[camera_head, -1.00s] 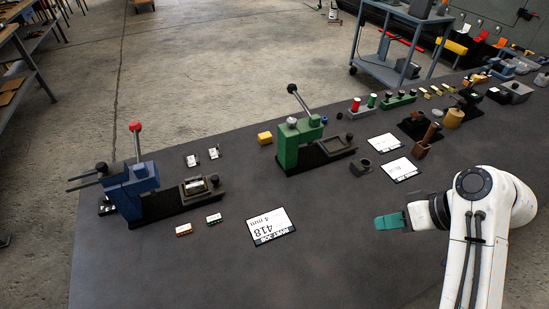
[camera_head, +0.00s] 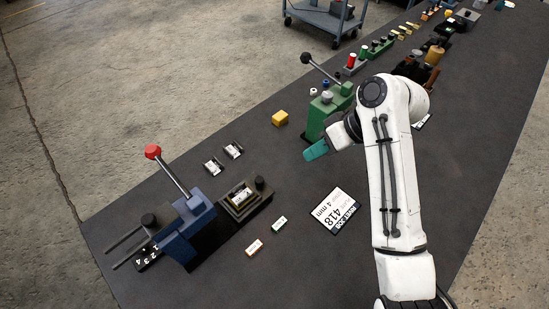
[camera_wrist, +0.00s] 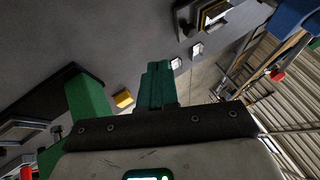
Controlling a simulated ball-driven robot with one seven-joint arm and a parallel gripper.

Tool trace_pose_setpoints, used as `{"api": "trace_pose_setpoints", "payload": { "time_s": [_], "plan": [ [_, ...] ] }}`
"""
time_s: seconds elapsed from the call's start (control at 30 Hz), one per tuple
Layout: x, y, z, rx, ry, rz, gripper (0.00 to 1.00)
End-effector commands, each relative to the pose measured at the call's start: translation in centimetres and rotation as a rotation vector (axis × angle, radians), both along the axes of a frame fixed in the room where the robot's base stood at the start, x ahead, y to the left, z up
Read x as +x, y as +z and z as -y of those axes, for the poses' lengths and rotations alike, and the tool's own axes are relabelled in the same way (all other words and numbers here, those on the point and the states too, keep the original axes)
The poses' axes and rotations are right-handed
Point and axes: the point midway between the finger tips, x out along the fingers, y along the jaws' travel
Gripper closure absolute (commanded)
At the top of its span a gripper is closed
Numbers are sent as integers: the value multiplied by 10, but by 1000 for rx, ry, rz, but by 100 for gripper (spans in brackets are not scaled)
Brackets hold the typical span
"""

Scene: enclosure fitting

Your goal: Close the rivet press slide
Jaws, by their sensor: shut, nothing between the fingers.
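A blue press (camera_head: 186,230) with a red-knobbed lever stands at lower left in the head view. Its dark slide (camera_head: 262,199), with a black knob and a framed nest holding a small pale part, sits out to the right of the blue body. In the wrist view the slide (camera_wrist: 207,29) is at the top and the blue press (camera_wrist: 293,16) at upper right. My gripper (camera_head: 315,150) has teal fingers, shut and empty, between the green press and the blue press's slide, apart from the slide. The closed fingers (camera_wrist: 155,84) also show in the wrist view.
A green press (camera_head: 318,116) with a black-knobbed lever stands just behind my gripper; its body (camera_wrist: 88,100) is close at left in the wrist view. A yellow block (camera_head: 280,118), small plates (camera_head: 223,158) and a label card (camera_head: 340,209) lie around. The tabletop between the presses is mostly clear.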

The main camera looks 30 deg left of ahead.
Motion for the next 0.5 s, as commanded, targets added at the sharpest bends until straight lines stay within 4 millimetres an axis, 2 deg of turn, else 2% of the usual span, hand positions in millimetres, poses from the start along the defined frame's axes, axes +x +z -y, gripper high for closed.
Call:
{"api": "trace_pose_setpoints", "payload": {
  "time_s": [0.17,0.5],
  "plan": [
    [-6,-20,-15,-2,2,-4,100],
    [-18,-73,-53,-2,3,-3,100]
  ]
}}
